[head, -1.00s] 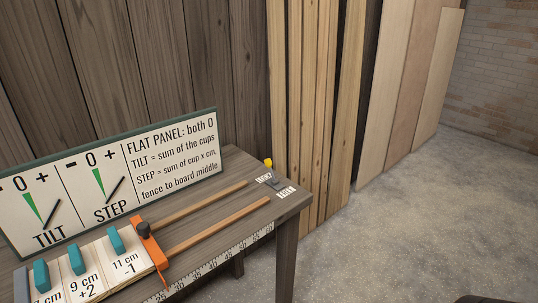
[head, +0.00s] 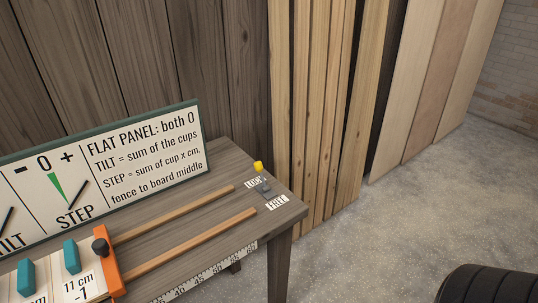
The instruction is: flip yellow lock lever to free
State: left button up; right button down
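The yellow lock lever (head: 258,167) is a small yellow knob near the far right corner of the wooden table. It stands by the "LOCK" label (head: 254,183), on the side away from the "FREE" label (head: 277,202). A small grey base (head: 263,187) sits between the two labels. Neither gripper is in view. A dark ribbed part that looks like my own arm shows at the lower right, and its gripper is outside the picture.
An orange fence (head: 107,267) with a dark knob (head: 100,246) stands across two wooden rails (head: 190,243). Teal clamps (head: 72,257) sit on boards at left. A sign panel (head: 140,155) stands behind. Planks (head: 318,110) lean on the wall.

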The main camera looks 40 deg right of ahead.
aim_at(258, 166)
jog(key=i+l, duration=0.1)
jog(key=l, duration=0.3)
jog(key=i+l, duration=0.15)
jog(key=l, duration=0.3)
jog(key=i+l, duration=0.1)
jog(key=l, duration=0.3)
jog(key=i+l, duration=0.1)
jog(key=l, duration=0.3)
jog(key=i+l, duration=0.1)
jog(key=l, duration=0.3)
